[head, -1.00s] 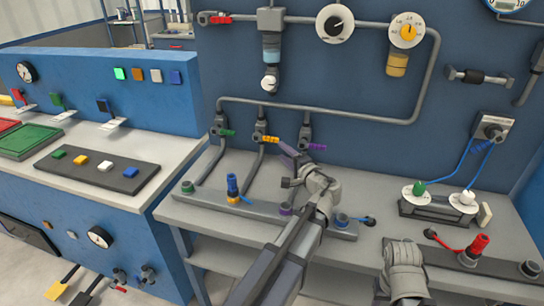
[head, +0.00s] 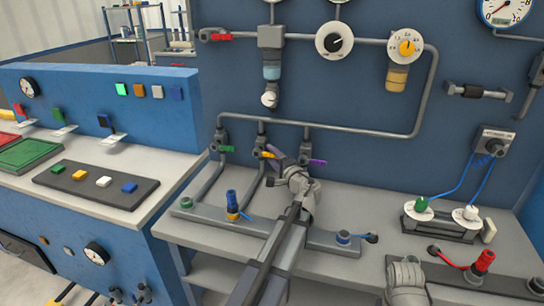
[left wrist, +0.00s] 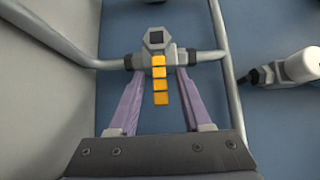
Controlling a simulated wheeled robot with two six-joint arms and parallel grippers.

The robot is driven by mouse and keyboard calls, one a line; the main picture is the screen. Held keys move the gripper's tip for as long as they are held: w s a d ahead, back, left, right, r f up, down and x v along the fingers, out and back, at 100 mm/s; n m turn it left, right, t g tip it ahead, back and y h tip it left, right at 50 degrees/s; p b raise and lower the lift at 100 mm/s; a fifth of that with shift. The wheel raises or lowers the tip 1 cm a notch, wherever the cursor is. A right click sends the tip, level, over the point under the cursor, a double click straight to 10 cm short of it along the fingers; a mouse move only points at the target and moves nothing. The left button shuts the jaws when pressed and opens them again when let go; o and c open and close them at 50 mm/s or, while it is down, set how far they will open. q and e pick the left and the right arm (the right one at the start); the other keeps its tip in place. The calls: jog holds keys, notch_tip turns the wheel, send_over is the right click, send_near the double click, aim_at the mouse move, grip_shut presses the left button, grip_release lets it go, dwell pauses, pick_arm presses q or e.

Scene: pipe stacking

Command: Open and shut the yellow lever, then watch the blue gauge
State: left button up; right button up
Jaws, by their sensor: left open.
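The yellow lever (head: 267,155) sits on the middle of three wall valves, partly hidden by my gripper. In the left wrist view the lever (left wrist: 160,82) is a stepped yellow handle on a grey valve, pointing toward my gripper. My left gripper (head: 276,157) is open at the lever. Its purple fingers (left wrist: 159,100) stand one on each side of the handle, with visible gaps. The blue gauge (head: 507,12) is at the top right, a white dial with a blue rim and red needle, cut by the picture edge. My right gripper's fingers are not visible.
A green lever (head: 226,149) is left of the yellow one and a purple lever (head: 317,162) right of it. Pipes run above. The bench below holds a blue fitting (head: 232,203) and a red-handled fitting (head: 480,264). A console (head: 95,190) with buttons stands left.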

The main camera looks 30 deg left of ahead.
pick_arm(q)
jog(key=shift+a, duration=0.1)
jog(key=shift+c, duration=0.4)
grip_shut()
dwell(1.0)
